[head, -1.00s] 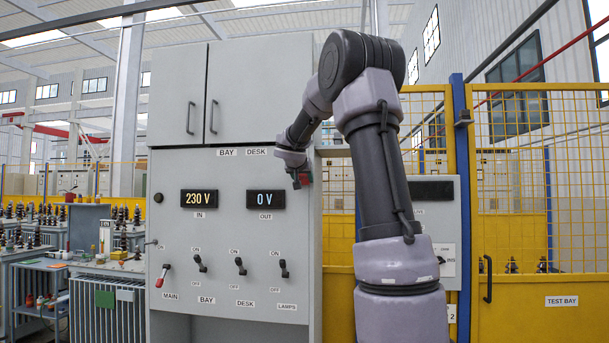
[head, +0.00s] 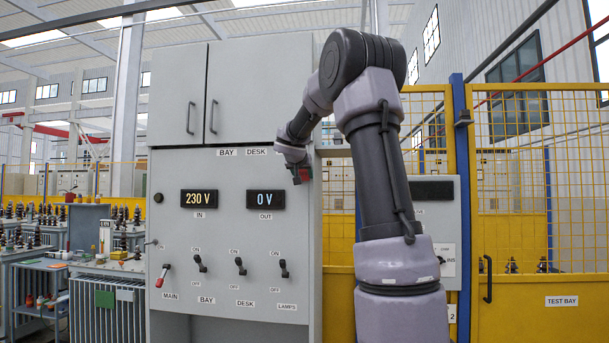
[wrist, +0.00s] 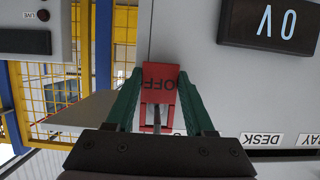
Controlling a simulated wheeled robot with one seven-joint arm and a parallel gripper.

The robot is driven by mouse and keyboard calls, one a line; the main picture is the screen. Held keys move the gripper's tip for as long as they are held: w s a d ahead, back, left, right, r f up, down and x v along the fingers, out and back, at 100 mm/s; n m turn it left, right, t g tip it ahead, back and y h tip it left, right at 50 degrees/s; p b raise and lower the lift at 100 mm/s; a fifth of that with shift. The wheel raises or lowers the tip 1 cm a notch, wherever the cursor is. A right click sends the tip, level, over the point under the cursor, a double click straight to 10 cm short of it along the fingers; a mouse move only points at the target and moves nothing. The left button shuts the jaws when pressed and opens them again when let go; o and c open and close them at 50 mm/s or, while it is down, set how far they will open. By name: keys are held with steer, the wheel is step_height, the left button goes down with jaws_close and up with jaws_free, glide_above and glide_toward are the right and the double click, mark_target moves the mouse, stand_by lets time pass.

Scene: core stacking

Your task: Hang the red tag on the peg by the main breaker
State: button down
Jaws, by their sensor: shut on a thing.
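The red tag, marked OFF, is held between the green fingers of my gripper (wrist: 158,100); it reads upside down in the wrist view (wrist: 158,82). In the head view my gripper (head: 299,176) is in front of the panel's upper right edge, right of the 0 V display, with the tag (head: 304,174) showing as a small red patch. The main breaker (head: 162,275) is a red-tipped lever at the panel's lower left, above the MAIN label. A small peg (head: 152,242) shows above it at the panel's left edge. The gripper is well up and right of it.
The grey panel (head: 230,235) carries three black switches (head: 241,265) right of the breaker, and 230 V (head: 199,199) and 0 V (head: 266,199) displays. Cabinet doors (head: 177,95) with handles are above. A yellow mesh fence (head: 510,185) stands right. The air before the panel's left half is clear.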

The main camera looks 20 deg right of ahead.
steer(key=shift+s, duration=0.1)
steer(key=s+a, duration=0.4)
steer(key=s, duration=0.2)
steer(key=shift+s+a, duration=0.25)
stand_by(1.2)
stand_by(1.4)
